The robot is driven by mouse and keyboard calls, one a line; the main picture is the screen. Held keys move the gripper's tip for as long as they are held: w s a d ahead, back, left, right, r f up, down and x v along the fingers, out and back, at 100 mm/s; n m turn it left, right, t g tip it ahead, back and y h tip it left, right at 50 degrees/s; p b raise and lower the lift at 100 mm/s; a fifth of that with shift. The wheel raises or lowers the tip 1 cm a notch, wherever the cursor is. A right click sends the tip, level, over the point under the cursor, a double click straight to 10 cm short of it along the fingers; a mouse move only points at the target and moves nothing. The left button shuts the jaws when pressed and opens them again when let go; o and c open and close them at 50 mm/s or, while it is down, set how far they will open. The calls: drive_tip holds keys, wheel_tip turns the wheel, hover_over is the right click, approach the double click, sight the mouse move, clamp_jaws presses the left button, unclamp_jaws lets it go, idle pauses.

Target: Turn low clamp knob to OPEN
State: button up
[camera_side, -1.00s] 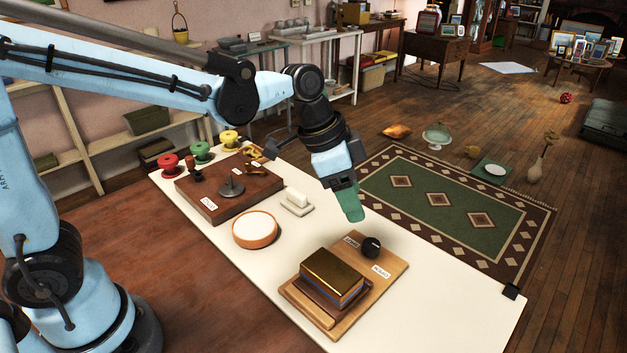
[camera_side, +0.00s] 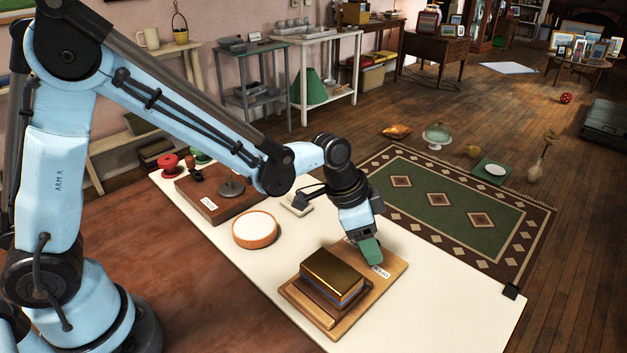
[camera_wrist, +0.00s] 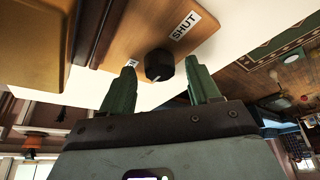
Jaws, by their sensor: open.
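The black clamp knob (camera_wrist: 158,64) stands on a wooden board, which also shows in the side view (camera_side: 393,262). A pale mark on the knob points toward the bottom of the wrist view. A SHUT label (camera_wrist: 186,25) lies beyond the knob, and a second label (camera_wrist: 131,63) is mostly hidden by the left finger. My gripper (camera_wrist: 160,72) is open, with one green finger on each side of the knob; I cannot tell whether they touch it. In the side view my gripper (camera_side: 371,256) hides the knob.
The table's front right (camera_side: 450,310) is clear.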

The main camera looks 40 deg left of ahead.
drive_tip(key=c, duration=1)
drive_tip(key=shift+n, duration=0.3)
drive_tip(key=n+t+y, duration=0.1)
drive_tip(key=n, duration=0.2)
drive_tip(key=shift+d+n, duration=0.15)
drive_tip(key=shift+n, duration=0.15)
drive_tip(key=n+y, duration=0.2)
drive_tip(key=n, duration=0.2)
drive_tip(key=shift+d+n, duration=0.1)
drive_tip(key=shift+n, duration=0.2)
drive_tip(key=n+y, duration=0.1)
drive_tip(key=n, duration=0.3)
drive_tip(key=shift+d+y, duration=0.1)
drive_tip(key=shift+y, duration=0.3)
drive_tip(key=n, duration=0.2)
drive_tip(key=n+y, duration=0.1)
drive_tip(key=n, duration=0.2)
drive_tip(key=shift+d+g+y, duration=0.1)
drive_tip(key=shift+g+y, duration=0.2)
drive_tip(key=shift+g, duration=0.1)
